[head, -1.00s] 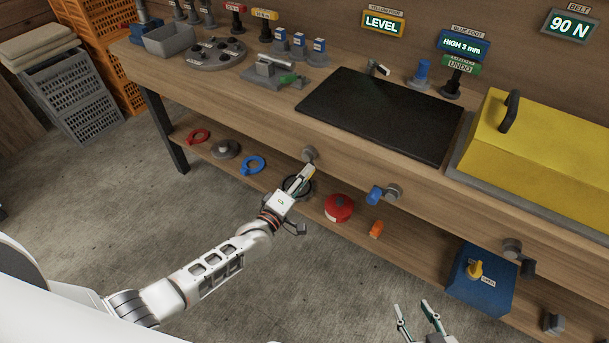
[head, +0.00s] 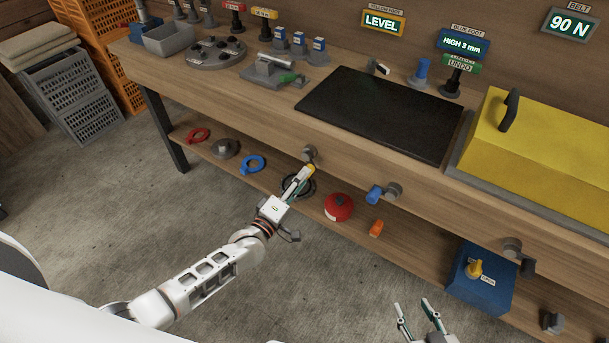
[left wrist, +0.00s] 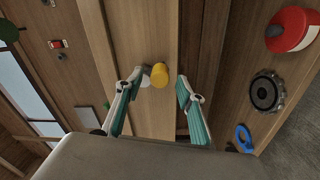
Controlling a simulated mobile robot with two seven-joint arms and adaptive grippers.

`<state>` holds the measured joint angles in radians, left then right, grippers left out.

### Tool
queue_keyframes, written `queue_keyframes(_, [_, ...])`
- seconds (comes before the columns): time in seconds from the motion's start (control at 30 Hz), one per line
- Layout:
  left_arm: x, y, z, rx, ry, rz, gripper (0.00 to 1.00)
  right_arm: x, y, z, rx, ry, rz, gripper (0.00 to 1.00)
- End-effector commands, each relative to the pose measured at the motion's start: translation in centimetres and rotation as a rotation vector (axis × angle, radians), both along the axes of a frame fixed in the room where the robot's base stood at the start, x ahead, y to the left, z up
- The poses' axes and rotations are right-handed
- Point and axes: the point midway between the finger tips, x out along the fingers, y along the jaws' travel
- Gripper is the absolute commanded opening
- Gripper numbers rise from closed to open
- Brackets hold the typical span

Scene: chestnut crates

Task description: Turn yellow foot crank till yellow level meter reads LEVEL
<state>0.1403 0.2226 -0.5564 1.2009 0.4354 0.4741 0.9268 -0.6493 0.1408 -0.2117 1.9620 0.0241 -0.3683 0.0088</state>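The yellow level meter (head: 383,22) on the back wall reads LEVEL. The yellow foot crank's yellow handle (head: 309,170) shows below a grey knob on the bench's front edge, just beyond my left gripper (head: 301,179). In the left wrist view the yellow handle (left wrist: 159,75) stands between and just beyond the spread fingers of my left gripper (left wrist: 158,88), with a visible gap to the right finger. The left gripper is open and appears empty. My right gripper (head: 418,308) is open and empty at the bottom of the head view.
The blue foot meter (head: 463,43) reads HIGH 3 mm, and the belt meter (head: 570,26) reads 90 N. A blue-handled crank (head: 376,195) sits on the bench front to the right. The lower shelf holds a red round object (head: 338,207) and rings.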

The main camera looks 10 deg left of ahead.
Motion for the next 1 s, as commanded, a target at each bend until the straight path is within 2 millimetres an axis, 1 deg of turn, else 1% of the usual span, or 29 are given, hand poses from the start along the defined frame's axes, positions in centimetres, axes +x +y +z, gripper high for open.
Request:
queue_keyframes(0.03, [-1.2,0.4,-0.2,0.0,0.003,0.0,0.38,0.0,0.0,0.0,0.001,-0.001,0.0,0.4])
queue_keyframes(0.2, [-4.5,1.6,-0.3,0.001,0.002,0.001,0.38,0.0,0.1,0.0,0.001,-0.001,0.0,0.4])
queue_keyframes(0.3, [-6.2,2.2,-0.3,0.0,0.002,0.0,0.38,0.0,0.1,0.0,0.001,-0.001,0.0,0.4])
queue_keyframes(0.43, [-7.8,2.7,-0.3,0.0,0.001,0.0,0.38,0.0,0.1,0.0,0.001,-0.001,0.0,0.4])
queue_keyframes(0.6, [-8.8,3.0,-0.3,0.0,0.0,0.0,0.38,0.0,0.1,0.0,0.002,-0.001,-0.001,0.4])
queue_keyframes(1.0, [-8.8,3.1,-0.3,0.0,0.0,0.001,0.38,0.0,0.1,0.0,0.003,-0.001,0.0,0.4])
